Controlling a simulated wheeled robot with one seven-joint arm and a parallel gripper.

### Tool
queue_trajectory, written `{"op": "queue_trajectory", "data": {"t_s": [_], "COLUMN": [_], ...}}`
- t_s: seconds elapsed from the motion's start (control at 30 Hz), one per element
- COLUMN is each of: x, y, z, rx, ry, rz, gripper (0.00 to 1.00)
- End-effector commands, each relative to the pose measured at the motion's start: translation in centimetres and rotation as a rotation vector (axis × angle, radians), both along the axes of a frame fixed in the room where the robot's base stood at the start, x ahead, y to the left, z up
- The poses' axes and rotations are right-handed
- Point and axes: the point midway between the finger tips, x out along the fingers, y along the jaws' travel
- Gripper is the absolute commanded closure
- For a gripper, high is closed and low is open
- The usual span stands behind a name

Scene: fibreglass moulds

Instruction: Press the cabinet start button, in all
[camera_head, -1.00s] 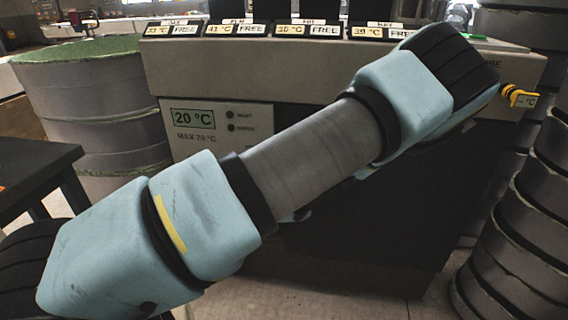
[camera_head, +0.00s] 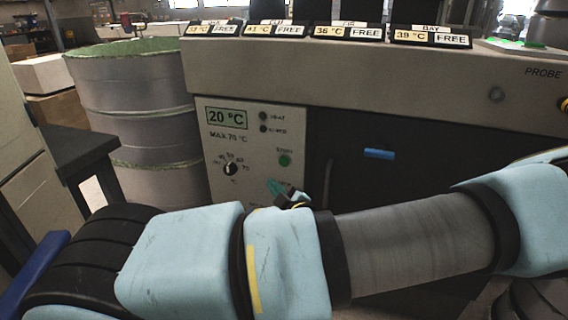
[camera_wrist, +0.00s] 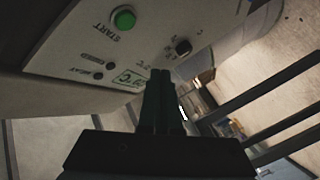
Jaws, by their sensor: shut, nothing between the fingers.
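The grey cabinet (camera_head: 370,70) stands ahead, with a pale control panel (camera_head: 215,140) at its left front. The round green start button (camera_head: 284,160) is on this panel, right of a black dial (camera_head: 230,169). In the wrist view the panel shows turned over, and the start button (camera_wrist: 123,19) is large and uncovered, marked START. My gripper (camera_wrist: 160,73) is shut and empty; its dark fingertips appear below the button and over the edge of the display, apart from the button in the picture. In the head view my arm crosses the foreground and hides the lower panel.
The display (camera_head: 226,118) reads 20 °C. A ribbed drum (camera_head: 140,110) stands left of the cabinet, and a dark table (camera_head: 75,145) nearer left. Several temperature signs (camera_head: 350,32) line the cabinet top.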

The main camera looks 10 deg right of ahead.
Motion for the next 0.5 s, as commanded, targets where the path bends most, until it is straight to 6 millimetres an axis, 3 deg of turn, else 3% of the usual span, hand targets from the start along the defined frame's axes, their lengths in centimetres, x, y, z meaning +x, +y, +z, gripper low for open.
{"op": "queue_trajectory", "data": {"t_s": [0.5], "x": [5.7], "y": [-3.1], "z": [-0.1], "rx": [-0.001], "ry": [0.0], "rz": [0.0], "gripper": [1.0]}}
